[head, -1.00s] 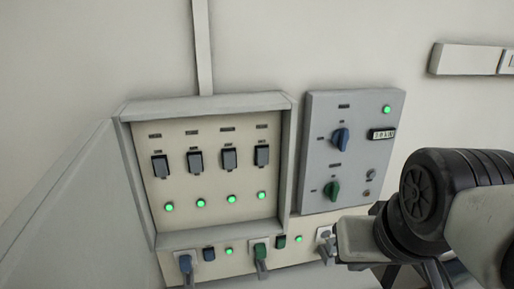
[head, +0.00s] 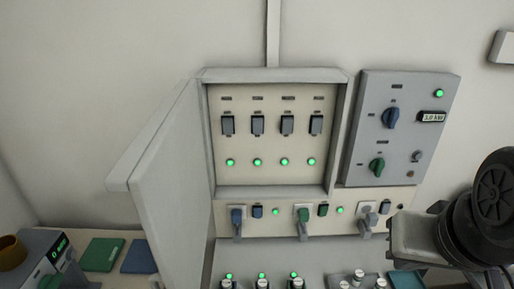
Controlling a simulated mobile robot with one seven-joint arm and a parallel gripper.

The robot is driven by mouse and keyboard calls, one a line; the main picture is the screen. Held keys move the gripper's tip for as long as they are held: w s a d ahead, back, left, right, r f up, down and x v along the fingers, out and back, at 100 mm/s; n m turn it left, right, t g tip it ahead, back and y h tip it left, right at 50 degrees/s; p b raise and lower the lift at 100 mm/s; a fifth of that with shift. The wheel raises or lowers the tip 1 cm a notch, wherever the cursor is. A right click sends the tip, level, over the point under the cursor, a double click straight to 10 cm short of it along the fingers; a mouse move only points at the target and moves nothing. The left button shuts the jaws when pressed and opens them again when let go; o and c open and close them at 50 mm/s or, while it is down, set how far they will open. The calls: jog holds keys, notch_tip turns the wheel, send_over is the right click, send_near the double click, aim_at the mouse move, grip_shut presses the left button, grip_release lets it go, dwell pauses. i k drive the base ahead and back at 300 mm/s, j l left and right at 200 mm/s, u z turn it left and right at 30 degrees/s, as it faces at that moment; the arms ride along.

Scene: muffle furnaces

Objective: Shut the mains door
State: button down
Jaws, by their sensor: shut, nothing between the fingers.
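The mains door (head: 168,165) is a pale grey panel hinged on the left side of the mains box (head: 341,140). It stands wide open, swung out towards me and to the left. Inside the open box, a cream panel (head: 270,180) holds a row of dark breaker switches (head: 287,125) above a row of lit green lamps. Part of my arm shows at the right edge, apart from the door and to the right of the box. My gripper's fingers do not show.
A grey control panel (head: 402,150) with blue and green knobs stands right of the box. Plugged sockets (head: 303,222) and a lower unit with green lamps lie beneath. At lower left, a bench holds a grey device (head: 45,255) and green and blue pads (head: 102,254).

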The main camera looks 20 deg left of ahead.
aim_at(164, 169)
jog(key=k+u, duration=0.1)
jog(key=u, duration=0.25)
jog(key=k+u, duration=0.1)
jog(key=u, duration=0.25)
jog(key=k+j+u, duration=0.1)
jog(key=u, duration=0.25)
jog(key=l+u, duration=0.15)
jog(key=u, duration=0.3)
jog(key=l+u, duration=0.15)
jog(key=u, duration=0.25)
jog(key=l+u, duration=0.15)
jog(key=u, duration=0.3)
jog(key=i+l, duration=0.15)
jog(key=i, duration=0.2)
